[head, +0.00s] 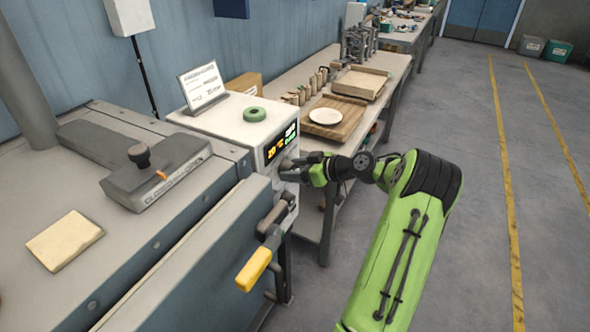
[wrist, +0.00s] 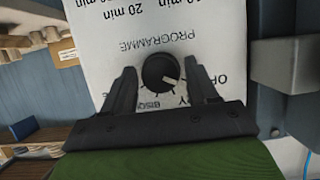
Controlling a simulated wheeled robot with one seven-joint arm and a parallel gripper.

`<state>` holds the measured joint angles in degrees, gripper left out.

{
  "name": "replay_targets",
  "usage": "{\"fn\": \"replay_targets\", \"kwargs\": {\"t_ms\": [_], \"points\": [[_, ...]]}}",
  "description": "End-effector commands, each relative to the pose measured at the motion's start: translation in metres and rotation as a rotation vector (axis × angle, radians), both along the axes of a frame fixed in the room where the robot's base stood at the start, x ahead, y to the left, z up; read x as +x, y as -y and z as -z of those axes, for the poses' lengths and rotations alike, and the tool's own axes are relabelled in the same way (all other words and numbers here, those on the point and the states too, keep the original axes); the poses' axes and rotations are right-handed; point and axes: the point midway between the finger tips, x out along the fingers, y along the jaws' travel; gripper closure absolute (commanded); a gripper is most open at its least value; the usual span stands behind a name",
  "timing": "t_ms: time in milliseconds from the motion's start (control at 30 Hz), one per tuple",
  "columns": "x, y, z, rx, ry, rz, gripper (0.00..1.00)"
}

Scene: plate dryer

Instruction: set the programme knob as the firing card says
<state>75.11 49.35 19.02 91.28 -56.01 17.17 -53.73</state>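The programme knob (wrist: 160,73) is round and black, on a white panel (wrist: 140,28) seen upside down in the wrist view. Its white pointer mark points to the lower right in that picture. Printed labels around it include "DRY" and "BISQ", partly hidden by my fingers. My gripper (wrist: 158,66) is open, one finger on each side of the knob, with gaps visible between. In the head view my gripper (head: 292,168) is at the front of the control box and hides the knob. The firing card (head: 203,86) stands on the box; its text is too small to read.
A lit display (head: 281,143) with orange and green characters is on the box above my gripper. A green ring (head: 254,114) lies on top. A yellow-handled lever (head: 255,266) sticks out nearby. A bench with a white plate (head: 325,116) stands behind; floor at right is clear.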

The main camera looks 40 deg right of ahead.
Motion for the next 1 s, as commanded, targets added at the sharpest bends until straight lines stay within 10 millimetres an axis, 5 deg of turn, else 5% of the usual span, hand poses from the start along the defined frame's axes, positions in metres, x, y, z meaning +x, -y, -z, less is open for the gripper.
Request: {"fn": "replay_targets", "kwargs": {"t_ms": [267,633,1000], "points": [[-0.0004,0.0001,-0.0001,0.0,0.0,0.0,0.83],[-0.0003,0.0009,-0.0018,0.07,-0.026,0.0,0.83],[0.0001,0.003,-0.0032,0.348,-0.124,0.001,0.83]]}}
